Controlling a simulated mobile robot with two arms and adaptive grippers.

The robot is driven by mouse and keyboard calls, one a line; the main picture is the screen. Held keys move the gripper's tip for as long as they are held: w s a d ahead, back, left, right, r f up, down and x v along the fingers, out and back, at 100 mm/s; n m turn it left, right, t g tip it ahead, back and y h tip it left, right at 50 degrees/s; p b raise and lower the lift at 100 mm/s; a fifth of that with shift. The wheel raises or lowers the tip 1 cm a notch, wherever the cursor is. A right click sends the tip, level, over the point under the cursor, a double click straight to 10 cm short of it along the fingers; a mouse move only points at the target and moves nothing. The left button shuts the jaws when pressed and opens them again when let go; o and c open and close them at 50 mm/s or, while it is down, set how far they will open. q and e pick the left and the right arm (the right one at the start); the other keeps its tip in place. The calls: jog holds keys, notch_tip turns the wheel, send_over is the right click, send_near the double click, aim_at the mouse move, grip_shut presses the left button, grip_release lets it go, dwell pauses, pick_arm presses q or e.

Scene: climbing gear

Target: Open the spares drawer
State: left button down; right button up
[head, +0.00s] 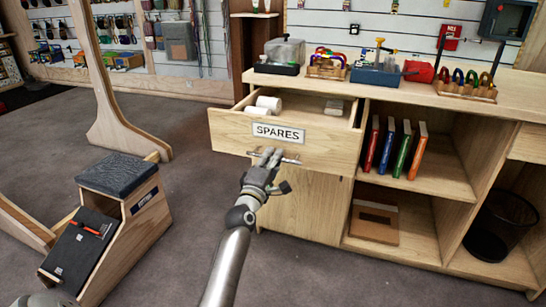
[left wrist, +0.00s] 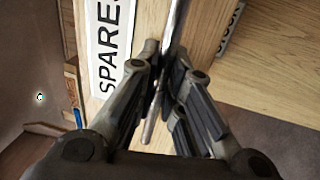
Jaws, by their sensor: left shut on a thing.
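The spares drawer (head: 232,134) is a pale wooden drawer in the left part of the bench, with a white SPARES label (head: 278,132) on its front. It stands pulled out, and its inside shows from above, with white rolls (head: 268,103) and a small pale item (head: 334,107) in it. My left gripper (head: 268,159) is at the drawer front just below the label. It is shut on the metal bar handle (head: 291,161). In the left wrist view the fingers (left wrist: 163,85) close around the handle bar (left wrist: 177,22), beside the label (left wrist: 110,45). My right gripper is out of view.
The bench top (head: 420,97) holds several gear racks and boxes. Books (head: 388,147) stand on an open shelf right of the drawer, above a wooden box (head: 374,222). A black wire bin (head: 500,225) is at the far right. A wooden step-like unit (head: 130,212) stands at left; grey floor between is clear.

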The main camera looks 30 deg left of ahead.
pick_arm(q)
jog(key=shift+f, duration=0.1)
jog(key=c, duration=1.5)
grip_release()
jog(key=shift+c, duration=0.2)
jog(key=v, duration=1.2)
